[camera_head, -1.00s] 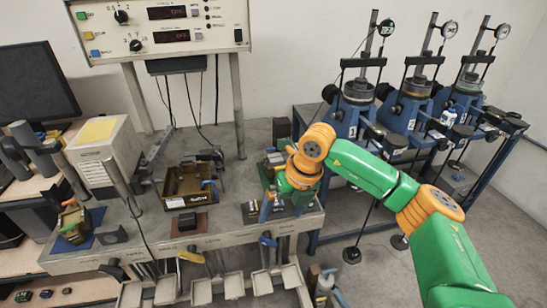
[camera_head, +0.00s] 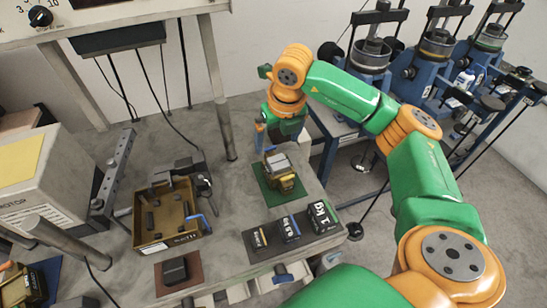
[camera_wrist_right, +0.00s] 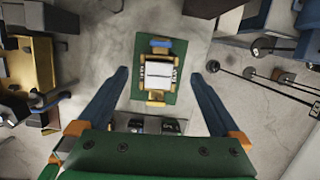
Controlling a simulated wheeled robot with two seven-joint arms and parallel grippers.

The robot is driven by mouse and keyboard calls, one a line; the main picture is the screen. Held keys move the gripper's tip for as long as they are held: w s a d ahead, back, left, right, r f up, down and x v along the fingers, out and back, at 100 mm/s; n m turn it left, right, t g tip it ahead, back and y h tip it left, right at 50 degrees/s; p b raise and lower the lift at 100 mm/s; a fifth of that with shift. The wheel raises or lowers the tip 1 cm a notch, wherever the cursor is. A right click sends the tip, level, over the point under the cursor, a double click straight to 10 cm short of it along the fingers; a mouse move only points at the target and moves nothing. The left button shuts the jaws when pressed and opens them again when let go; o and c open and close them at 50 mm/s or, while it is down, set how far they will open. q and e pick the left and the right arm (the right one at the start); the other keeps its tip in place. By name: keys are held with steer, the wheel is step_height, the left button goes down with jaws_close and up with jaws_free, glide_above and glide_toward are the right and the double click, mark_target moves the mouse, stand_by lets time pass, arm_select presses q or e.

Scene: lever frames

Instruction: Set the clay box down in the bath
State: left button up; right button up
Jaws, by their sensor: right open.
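A small brass box with a pale top (camera_head: 281,168) sits on a green mat (camera_head: 272,196) at the bench's right side. It also shows in the wrist view (camera_wrist_right: 158,75), between my finger lines. A second brass box (camera_head: 14,284) is cut off at the left edge, on a blue mat (camera_head: 46,277). I cannot tell which box holds clay. The open brass bath (camera_head: 150,240), with a blue lever, stands mid-bench, with small dark parts inside. My right gripper (camera_wrist_right: 160,76) is open and empty above the green mat. In the head view its fingers are partly hidden. My left gripper is out of view.
Dark labelled weights (camera_head: 290,230) stand in front of the green mat. A dark block on a brown mat (camera_head: 177,271) lies before the bath. A metal post (camera_head: 222,128) rises behind. Blue lever frames (camera_head: 370,62) stand at the right. Bare bench lies between bath and green mat.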

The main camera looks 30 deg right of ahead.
mark_target(279, 164)
steer(key=shift+s+a+f+b, duration=0.15)
steer(key=shift+s+f+b, duration=0.7)
steer(key=shift+f, duration=0.1)
steer(key=b+x, duration=0.4)
steer(key=x, duration=0.1)
steer(key=b+x, duration=0.2)
steer(key=shift+s+f, duration=0.25)
steer(key=shift+f, duration=0.2)
steer(key=shift+s+f+b, duration=0.15)
steer(key=shift+f+b, duration=0.25)
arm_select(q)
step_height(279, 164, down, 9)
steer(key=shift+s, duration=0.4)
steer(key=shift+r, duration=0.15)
arm_select(e)
steer(key=shift+r, duration=0.1)
